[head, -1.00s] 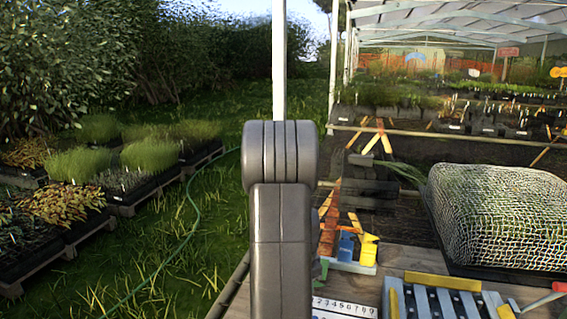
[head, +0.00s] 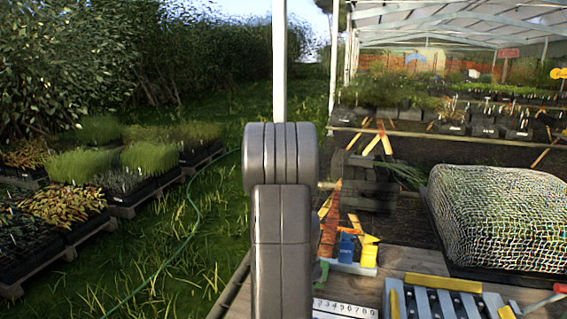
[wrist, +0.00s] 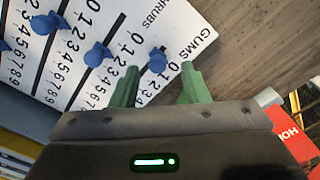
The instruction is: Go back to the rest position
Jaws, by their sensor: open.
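My gripper (wrist: 156,72) shows in the wrist view as two green fingers standing apart with nothing between them. It is open above a white numbered board (wrist: 108,22) with blue sliding pegs. One peg (wrist: 158,60) appears beyond the gap between the fingertips; I cannot tell the height between them. The board's "GUMS" and "SHRUBS" rows are readable. In the head view my arm stands upright in the middle and hides most of the gripper.
A netted tray (head: 500,215) stands at the right. A red item (wrist: 292,135) is at the lower right in the wrist view. Grass lies left.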

